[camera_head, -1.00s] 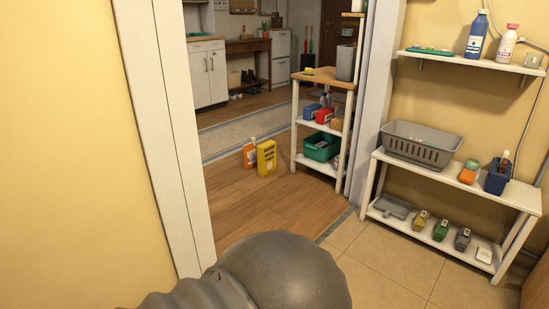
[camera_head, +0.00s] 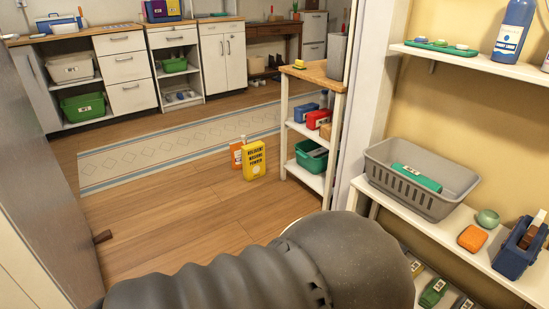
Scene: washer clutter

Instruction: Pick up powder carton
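The yellow powder carton (camera_head: 254,161) stands upright on the wooden floor beyond the doorway, with dark print on its front. An orange bottle (camera_head: 237,153) stands close behind its left side. My dark grey arm crosses the bottom of the view, well short of the carton. My gripper is not in view, so its state is hidden.
A white shelf cart (camera_head: 335,98) with boxes and a green bin stands right of the carton. A door (camera_head: 48,175) edges the left side. A wall shelf and a low shelf (camera_head: 456,225) with a grey basket (camera_head: 378,152) are at right. Floor (camera_head: 165,215) before the carton is clear.

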